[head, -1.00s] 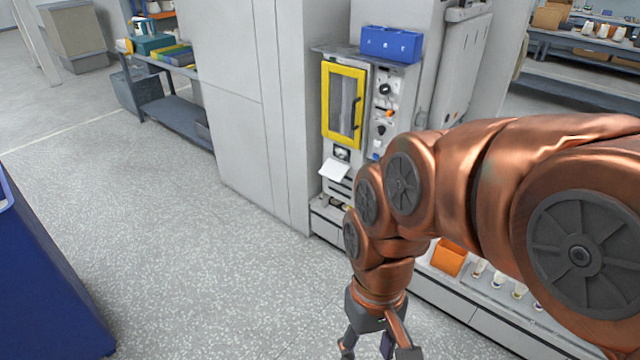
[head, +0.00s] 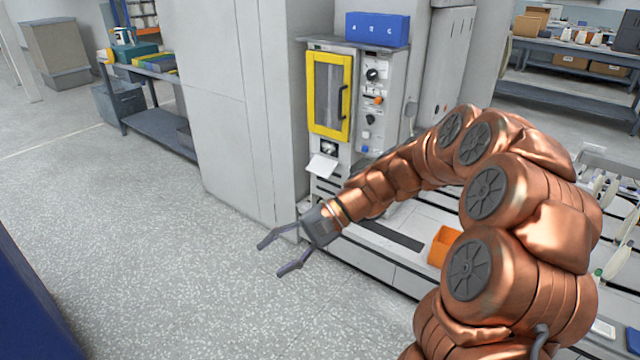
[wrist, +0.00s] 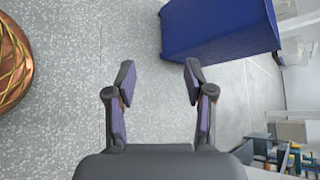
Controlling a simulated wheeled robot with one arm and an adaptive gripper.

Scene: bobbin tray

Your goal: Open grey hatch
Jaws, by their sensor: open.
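A light grey machine cabinet (head: 384,105) stands at the upper middle of the head view. On its front is a shut door (head: 329,95) with a yellow frame, a grey pane and a dark upright handle (head: 342,101) on its right side. I see no separate hatch that is plainly grey, so I cannot tell if this door is the hatch. My gripper (head: 272,259) is open and empty, over the floor in front of and below the machine, well apart from the door. The wrist view shows the open fingers (wrist: 159,70) over bare floor; the door is outside that view.
A tall pale cabinet (head: 245,100) stands left of the machine. A blue box (head: 377,30) sits on top of the machine. An orange bin (head: 443,246) lies on the low bench at right. A blue block (head: 30,310) is at lower left. The floor between is clear.

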